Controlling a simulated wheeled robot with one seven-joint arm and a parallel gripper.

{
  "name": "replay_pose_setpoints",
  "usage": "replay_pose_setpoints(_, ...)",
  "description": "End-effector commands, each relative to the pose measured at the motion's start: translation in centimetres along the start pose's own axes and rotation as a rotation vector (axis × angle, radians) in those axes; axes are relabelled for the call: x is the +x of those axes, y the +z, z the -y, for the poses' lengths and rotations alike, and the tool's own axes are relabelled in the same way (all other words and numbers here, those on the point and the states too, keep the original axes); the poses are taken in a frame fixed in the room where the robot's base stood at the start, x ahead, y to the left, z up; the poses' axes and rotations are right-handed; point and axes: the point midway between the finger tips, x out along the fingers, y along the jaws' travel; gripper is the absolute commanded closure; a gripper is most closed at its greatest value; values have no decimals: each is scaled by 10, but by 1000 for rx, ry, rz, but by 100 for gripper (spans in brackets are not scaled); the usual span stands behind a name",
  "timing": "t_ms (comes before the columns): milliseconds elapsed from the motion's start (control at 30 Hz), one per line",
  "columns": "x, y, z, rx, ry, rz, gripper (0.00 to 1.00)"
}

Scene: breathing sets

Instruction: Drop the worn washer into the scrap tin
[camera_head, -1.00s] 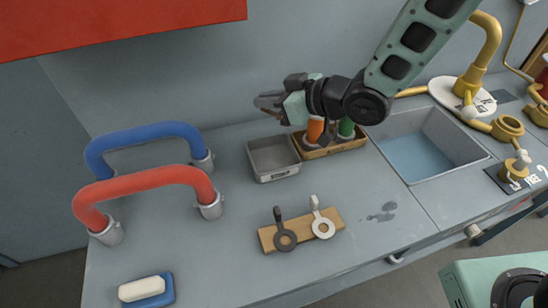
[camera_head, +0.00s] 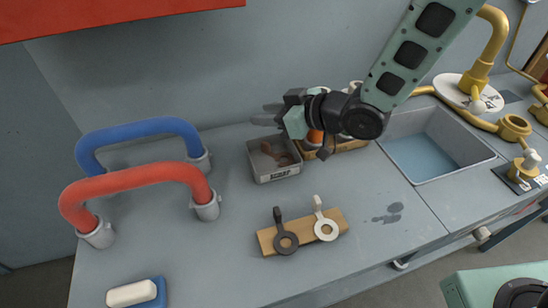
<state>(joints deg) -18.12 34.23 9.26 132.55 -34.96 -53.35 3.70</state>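The scrap tin (camera_head: 275,177) is a grey open box with a label on its front, in the middle of the counter. A rusty brown piece (camera_head: 273,152), which looks like the worn washer, is inside the tin, apart from my gripper. My gripper (camera_head: 263,115) is above the back of the tin, pointing left. Its fingers look parted and hold nothing that I can see.
A wooden rack (camera_head: 350,145) with bottles, partly hidden by my arm, stands right of the tin. Blue (camera_head: 140,133) and red (camera_head: 130,184) pipes arch up at the left. A sink (camera_head: 430,150) is at the right. The counter between tin and block is clear.

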Motion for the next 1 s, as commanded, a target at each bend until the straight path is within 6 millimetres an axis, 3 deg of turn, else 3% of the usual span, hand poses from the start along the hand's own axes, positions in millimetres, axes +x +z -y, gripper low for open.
replay_pose_setpoints(267, -18, 0, -1, -1, 2, -1, 64)
replay_pose_setpoints(600, -92, 1, -1, -2, 4, -3, 64)
replay_pose_setpoints(1000, -118, 5, -1, -6, 3, -4, 64)
